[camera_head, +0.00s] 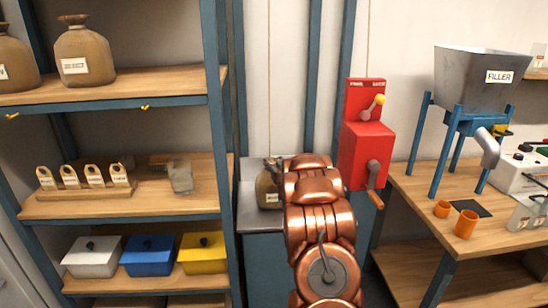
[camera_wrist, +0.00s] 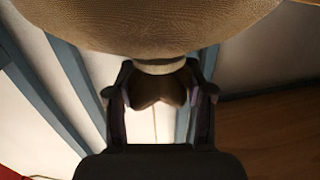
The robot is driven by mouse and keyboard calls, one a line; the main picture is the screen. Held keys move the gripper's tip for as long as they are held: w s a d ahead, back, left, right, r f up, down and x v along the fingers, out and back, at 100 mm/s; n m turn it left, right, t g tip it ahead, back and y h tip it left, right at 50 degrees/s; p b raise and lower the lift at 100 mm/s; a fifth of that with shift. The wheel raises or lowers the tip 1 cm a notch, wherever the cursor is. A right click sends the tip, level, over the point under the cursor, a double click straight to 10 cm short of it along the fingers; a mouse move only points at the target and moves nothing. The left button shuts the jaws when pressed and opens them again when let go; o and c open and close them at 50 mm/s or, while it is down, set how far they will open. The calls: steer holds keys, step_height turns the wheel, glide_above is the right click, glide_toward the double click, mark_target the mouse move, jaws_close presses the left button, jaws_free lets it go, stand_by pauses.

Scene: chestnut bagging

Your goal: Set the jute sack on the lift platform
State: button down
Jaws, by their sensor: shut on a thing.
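The brown jute sack (camera_head: 268,188) is upright at the grey lift platform (camera_head: 252,218), just left of my copper arm, which hides its right part. Its base looks to be at the platform's top, but I cannot tell whether it touches. In the wrist view the woven sack body (camera_wrist: 160,22) fills the top of the picture, with its pale tie and gathered neck below. My gripper (camera_wrist: 160,88) is shut on the neck, one finger on each side.
A red box with a yellow-knobbed lever and a crank (camera_head: 366,140) is mounted right of the platform. A wooden shelf unit (camera_head: 120,207) stands close on the left, with other sacks (camera_head: 84,55) on top. A bench (camera_head: 440,222) with a filler hopper (camera_head: 480,88) stands right.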

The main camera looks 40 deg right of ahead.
steer(key=shift+f, duration=0.45)
steer(key=shift+c, duration=2.2)
jaws_free()
steer(key=shift+f, duration=0.15)
steer(key=shift+s, duration=0.15)
steer(key=b+v, duration=0.2)
steer(key=v, duration=0.9)
steer(key=shift+s+a+b, duration=0.3)
steer(key=shift+s+b, duration=0.05)
